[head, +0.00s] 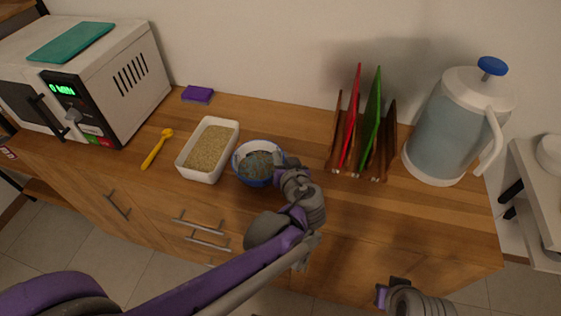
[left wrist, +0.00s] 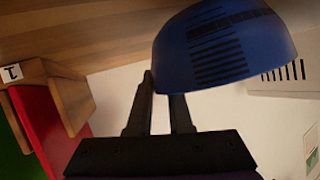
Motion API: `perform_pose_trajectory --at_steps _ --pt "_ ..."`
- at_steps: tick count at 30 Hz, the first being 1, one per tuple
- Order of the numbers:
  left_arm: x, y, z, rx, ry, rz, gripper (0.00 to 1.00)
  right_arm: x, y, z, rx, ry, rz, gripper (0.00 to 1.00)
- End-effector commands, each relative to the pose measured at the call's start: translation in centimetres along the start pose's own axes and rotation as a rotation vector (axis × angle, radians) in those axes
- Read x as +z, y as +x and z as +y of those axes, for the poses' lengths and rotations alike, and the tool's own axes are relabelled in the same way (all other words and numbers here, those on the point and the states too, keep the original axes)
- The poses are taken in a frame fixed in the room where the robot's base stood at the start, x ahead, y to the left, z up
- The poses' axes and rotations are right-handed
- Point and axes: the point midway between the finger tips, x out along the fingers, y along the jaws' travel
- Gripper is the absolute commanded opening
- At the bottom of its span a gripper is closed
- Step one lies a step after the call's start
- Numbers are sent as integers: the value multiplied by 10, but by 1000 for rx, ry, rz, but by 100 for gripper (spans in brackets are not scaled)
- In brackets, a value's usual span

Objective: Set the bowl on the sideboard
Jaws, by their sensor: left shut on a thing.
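A blue bowl (head: 246,172) with a pale rim and greyish contents is over the front part of the wooden sideboard (head: 285,116), just right of a white tray. My left gripper (head: 282,163) is shut on the right side of the bowl. In the left wrist view the fingers (left wrist: 158,105) meet the blue bowl (left wrist: 225,45), which has a dark striped pattern. I cannot tell whether the bowl's base touches the wood. Part of my right arm's end (head: 400,298) shows at the bottom right, low in front of the sideboard; its jaws are unclear.
The white tray (head: 182,163) holds a grainy filling. A yellow spoon (head: 156,149), a purple sponge (head: 197,94) and a microwave (head: 125,70) are farther left. A wooden rack (head: 391,140) with red and green boards and a water jug (head: 445,130) stand right. Wood right of the bowl is clear.

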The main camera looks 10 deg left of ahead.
Motion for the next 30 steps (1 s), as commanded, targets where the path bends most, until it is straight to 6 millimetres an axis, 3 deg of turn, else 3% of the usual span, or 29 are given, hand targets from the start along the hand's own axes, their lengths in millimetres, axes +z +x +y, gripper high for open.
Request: perform_pose_trajectory --at_steps 3,11,12,16,26,30 --pt "13 6 3 0 1 1 0 2 5 0 0 0 -2 0" --pt "13 6 3 -1 1 1 0 2 4 0 0 0 -2 0" --pt "14 6 3 0 0 0 25 2 4 0 0 0 -1 0" --pt "13 6 3 0 0 0 49 2 4 0 0 0 -1 0" --pt "13 4 3 0 0 0 49 2 4 0 0 0 -1 0" --pt "12 -11 3 3 0 0 49 0 1 0 0 0 0 0"
